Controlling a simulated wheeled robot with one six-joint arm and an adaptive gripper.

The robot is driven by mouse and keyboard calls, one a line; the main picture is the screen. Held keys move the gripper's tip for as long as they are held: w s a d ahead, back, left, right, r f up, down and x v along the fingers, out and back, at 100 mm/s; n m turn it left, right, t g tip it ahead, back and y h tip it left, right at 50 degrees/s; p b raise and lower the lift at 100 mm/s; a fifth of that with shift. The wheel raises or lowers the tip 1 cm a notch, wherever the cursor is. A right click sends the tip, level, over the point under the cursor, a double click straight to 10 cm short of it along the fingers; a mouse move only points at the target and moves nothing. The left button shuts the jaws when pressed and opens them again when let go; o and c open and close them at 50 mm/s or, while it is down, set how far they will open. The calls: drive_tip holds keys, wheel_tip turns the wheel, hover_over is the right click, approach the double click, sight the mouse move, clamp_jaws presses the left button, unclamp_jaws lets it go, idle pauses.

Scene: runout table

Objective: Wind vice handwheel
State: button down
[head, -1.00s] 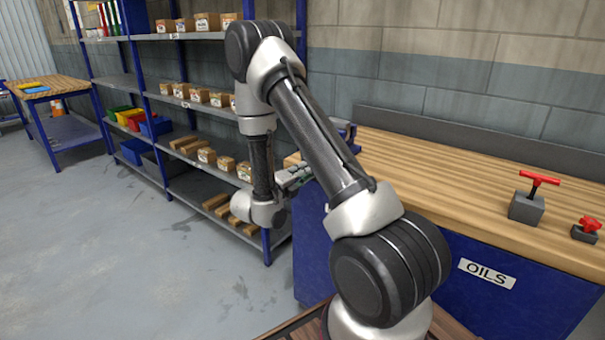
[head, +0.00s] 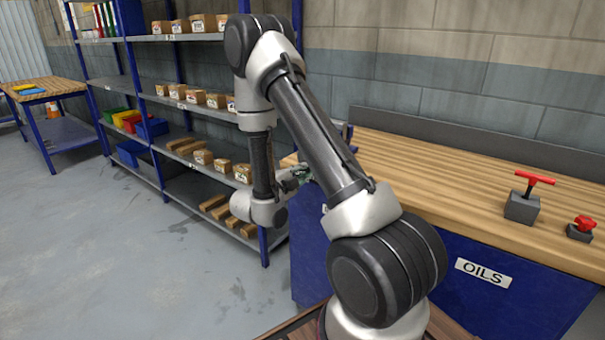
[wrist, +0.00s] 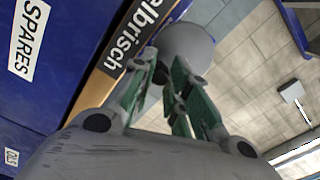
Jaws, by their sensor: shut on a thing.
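My gripper (wrist: 172,80) shows in the wrist view with its green-lined fingers close together. Its tips are at a pale grey round part (wrist: 190,42), which appears to be the vice handwheel; the exact grip point is hidden by the fingers. In the head view my gripper (head: 300,178) is at the left end of the workbench, small and partly behind my arm. A small blue part, likely the vice (head: 347,131), peeks out behind my arm at the bench end. Most of the vice and the handwheel are hidden there.
The wooden bench top (head: 430,180) is mostly clear. A red T-handle on a grey block (head: 522,205) and a red knob (head: 584,225) stand at its right. A blue shelf rack (head: 190,110) with boxes stands left. Open floor (head: 90,250) lies in front.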

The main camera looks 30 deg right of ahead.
drive_tip(key=n, duration=0.1)
drive_tip(key=r+n, duration=0.1)
drive_tip(key=n, duration=0.1)
drive_tip(key=shift+s, duration=0.15)
drive_tip(key=shift+n, duration=0.4)
drive_tip(key=n, duration=0.3)
drive_tip(key=shift+d+r, duration=0.1)
drive_tip(key=shift+r, duration=0.3)
drive_tip(key=shift+r+n, duration=0.15)
drive_tip(key=shift+n, duration=0.45)
drive_tip(key=c, duration=1.4)
unclamp_jaws()
drive_tip(key=shift+c, duration=0.2)
